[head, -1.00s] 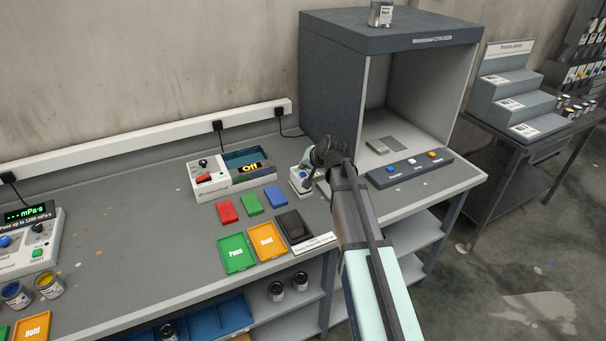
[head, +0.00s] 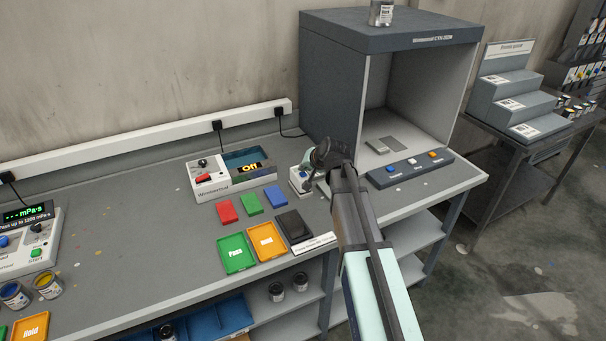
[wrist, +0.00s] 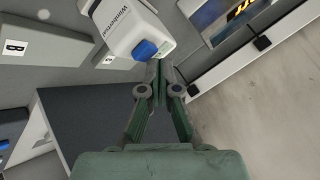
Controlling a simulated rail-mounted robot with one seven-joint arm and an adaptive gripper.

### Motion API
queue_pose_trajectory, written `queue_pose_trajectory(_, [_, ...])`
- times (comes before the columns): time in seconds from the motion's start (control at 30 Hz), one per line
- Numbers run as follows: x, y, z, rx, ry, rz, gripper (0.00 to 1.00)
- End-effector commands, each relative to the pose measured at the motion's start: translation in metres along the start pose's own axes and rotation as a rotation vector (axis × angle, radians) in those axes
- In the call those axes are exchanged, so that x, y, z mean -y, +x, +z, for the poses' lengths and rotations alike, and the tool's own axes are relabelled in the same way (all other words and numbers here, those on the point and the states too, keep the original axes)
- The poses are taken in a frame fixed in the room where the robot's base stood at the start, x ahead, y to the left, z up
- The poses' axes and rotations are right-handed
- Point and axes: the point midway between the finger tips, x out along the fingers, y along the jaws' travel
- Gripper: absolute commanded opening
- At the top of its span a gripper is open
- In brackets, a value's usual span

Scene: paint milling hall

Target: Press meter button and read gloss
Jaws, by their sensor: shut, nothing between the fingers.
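The gloss meter is a small white device (wrist: 123,28) with a blue button (wrist: 144,50) on its face, seen at the top of the wrist view. In the head view the meter (head: 296,185) stands on the bench, partly hidden by my gripper. My gripper (wrist: 160,67) is shut and empty, its fingertips just beside the button in the wrist view. I cannot tell whether they touch the meter. In the head view my gripper (head: 309,183) is at the meter, in front of the light booth. No gloss reading is visible on the meter.
A booth (head: 413,40) with a front button strip (head: 410,169) stands right of the meter. A device reading "Off" (head: 208,181) stands to the left. Red (head: 227,211), green (head: 251,204) and blue blocks (head: 275,197), a black pad (head: 294,225) and Pass (head: 236,254) and Hold trays (head: 267,242) lie nearby.

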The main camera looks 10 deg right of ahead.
Motion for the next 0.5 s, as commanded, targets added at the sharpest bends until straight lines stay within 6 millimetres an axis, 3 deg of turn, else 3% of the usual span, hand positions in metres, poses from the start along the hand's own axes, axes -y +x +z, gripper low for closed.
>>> queue_pose_trajectory(0.5, [-0.0029,0.0039,0.0029,0.000,0.000,0.000,0.00])
